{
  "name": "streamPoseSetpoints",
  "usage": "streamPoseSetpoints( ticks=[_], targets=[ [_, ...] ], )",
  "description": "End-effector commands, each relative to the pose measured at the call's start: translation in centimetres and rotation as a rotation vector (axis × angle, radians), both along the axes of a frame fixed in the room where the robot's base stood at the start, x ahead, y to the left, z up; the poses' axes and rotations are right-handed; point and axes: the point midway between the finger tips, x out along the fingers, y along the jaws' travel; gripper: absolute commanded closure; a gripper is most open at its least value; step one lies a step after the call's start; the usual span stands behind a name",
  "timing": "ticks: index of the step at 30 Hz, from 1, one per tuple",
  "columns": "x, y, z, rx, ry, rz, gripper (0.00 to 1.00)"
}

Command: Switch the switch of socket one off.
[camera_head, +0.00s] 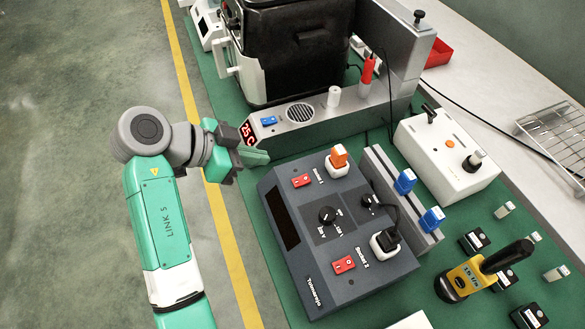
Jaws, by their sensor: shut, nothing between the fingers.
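The dark grey power box (282,262) lies on the green surface. Its socket one switch (302,180) is a small red rocker near the upper left, beside the label "Socket 1"; its position is too small to tell. An orange plug (339,155) sits in the white socket to its right. My gripper (262,157) is shut and empty, with green fingers, left of and above the box's upper corner in the picture. It is apart from the switch and partly overlaps the fryer's front base. Nothing hides the switch.
A second red switch (343,264) is lower on the box, near a black plug (389,238) with a cable. The fryer (290,50) with a red display (247,132) stands behind. Blue plugs (405,181), a white box (445,152) and a yellow device (462,280) are to the right.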

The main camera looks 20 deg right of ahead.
Motion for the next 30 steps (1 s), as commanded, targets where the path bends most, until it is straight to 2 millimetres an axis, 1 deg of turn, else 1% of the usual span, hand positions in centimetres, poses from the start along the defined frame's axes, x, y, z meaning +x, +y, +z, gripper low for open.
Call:
streamPoseSetpoints(
  ticks=[9, 13, 17, 24, 27, 30],
  targets=[
    [-0.1, 0.1, -0.1, -0.001, 0.003, -0.005, 1.00],
    [0.0, -0.6, -0.7, -0.002, 0.003, -0.005, 1.00],
    [0.0, -2.4, -2.4, -0.001, 0.004, -0.006, 1.00],
    [0.1, -6.7, -5.7, -0.001, 0.004, -0.006, 1.00],
    [0.1, -8.1, -6.9, -0.001, 0.004, -0.005, 1.00],
    [0.2, -8.1, -8.7, -0.001, 0.005, -0.002, 1.00]
  ],
)
